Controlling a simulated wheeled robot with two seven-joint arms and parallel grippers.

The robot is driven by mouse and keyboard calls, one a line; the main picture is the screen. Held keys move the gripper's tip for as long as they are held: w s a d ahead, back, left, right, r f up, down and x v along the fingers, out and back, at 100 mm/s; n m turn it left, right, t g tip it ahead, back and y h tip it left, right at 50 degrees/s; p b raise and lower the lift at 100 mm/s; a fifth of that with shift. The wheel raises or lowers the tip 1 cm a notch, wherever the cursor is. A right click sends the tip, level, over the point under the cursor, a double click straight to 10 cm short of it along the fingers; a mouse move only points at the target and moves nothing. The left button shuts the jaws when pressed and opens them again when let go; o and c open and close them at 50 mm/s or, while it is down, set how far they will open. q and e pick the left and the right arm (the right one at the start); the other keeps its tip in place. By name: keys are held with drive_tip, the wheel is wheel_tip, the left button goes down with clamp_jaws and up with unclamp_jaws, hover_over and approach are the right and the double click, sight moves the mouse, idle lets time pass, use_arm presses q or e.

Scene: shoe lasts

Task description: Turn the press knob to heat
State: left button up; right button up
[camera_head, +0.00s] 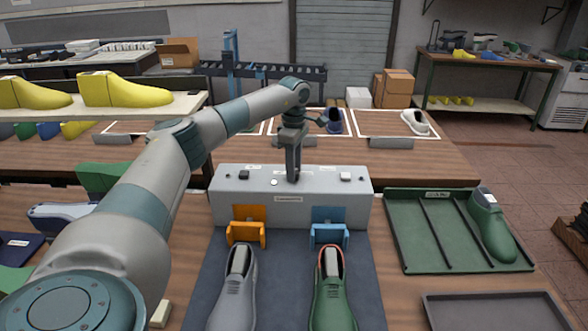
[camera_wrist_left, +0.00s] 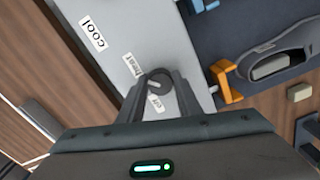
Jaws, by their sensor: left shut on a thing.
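The press is a light grey box (camera_head: 230,200) on the near table. My left gripper (camera_head: 293,178) reaches down onto the middle of its top from above. In the left wrist view, the dark round press knob (camera_wrist_left: 158,79) sits between the two fingers of the left gripper (camera_wrist_left: 160,86), which are shut on it. The "cool" label (camera_wrist_left: 92,32), the "heat" label (camera_wrist_left: 131,66) and a partly covered label that seems to read "off" (camera_wrist_left: 155,103) lie around the knob. I cannot tell which label the knob points to. My right gripper is not in view.
An orange bracket (camera_head: 246,234) and a blue bracket (camera_head: 329,236) stand at the press front. A grey shoe (camera_head: 236,293) and a green shoe (camera_head: 333,298) lie before them. A green tray (camera_head: 408,243) with a green last (camera_head: 490,226) is at right.

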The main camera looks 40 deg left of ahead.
use_arm(q)
drive_tip(key=shift+r, duration=0.1)
drive_tip(key=o, duration=1)
drive_tip(key=shift+o, duration=0.2)
drive_tip(key=shift+w+r+b, duration=0.1)
drive_tip(key=shift+r+b, duration=0.25)
drive_tip(key=shift+r, duration=0.35)
wheel_tip(320, 180, up, 16)
drive_tip(key=b, duration=0.3)
drive_tip(key=shift+f, duration=0.1)
